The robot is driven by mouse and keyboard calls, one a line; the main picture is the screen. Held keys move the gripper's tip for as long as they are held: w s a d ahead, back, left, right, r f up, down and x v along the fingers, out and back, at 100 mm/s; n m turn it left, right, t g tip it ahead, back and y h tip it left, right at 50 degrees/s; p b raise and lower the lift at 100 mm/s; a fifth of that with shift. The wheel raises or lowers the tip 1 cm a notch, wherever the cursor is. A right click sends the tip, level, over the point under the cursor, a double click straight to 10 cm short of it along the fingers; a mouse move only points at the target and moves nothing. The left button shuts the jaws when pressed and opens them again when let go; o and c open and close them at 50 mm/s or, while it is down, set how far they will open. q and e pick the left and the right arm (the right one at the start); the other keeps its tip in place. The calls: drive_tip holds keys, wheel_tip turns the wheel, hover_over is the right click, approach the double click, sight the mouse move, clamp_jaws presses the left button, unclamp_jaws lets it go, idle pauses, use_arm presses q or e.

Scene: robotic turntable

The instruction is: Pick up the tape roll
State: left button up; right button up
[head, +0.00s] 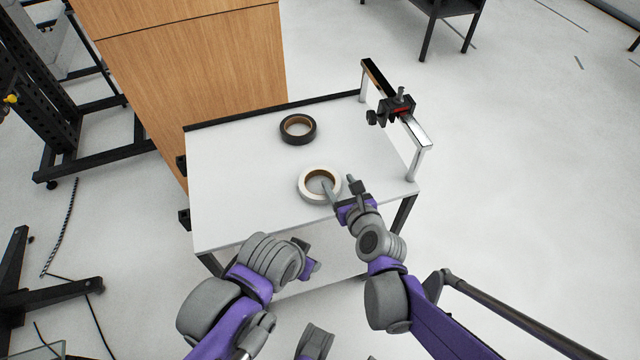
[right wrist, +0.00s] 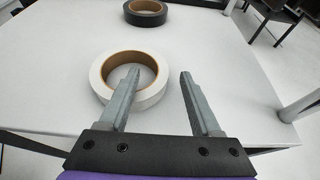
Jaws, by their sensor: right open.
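A white tape roll (head: 308,194) with a brown core lies flat on the white cart top, near its middle. A black tape roll (head: 285,135) lies flat farther back. My right gripper (head: 338,184) is open at the right side of the white roll. In the right wrist view, one finger of the gripper (right wrist: 160,72) overlaps the white roll's (right wrist: 98,82) hole and the other is outside its right edge. Whether they touch the roll I cannot tell. My left gripper (head: 310,266) is low by the cart's front edge, its jaws mostly hidden.
The white cart top (head: 235,170) is clear to the left of the rolls. A metal handle (head: 408,130) with a black and red clamp (head: 396,108) rises at the cart's right edge. A wooden cabinet (head: 195,70) stands behind the cart.

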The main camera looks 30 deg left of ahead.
sight(336, 180)
drive_tip(key=shift+x, duration=1.55)
clamp_jaws()
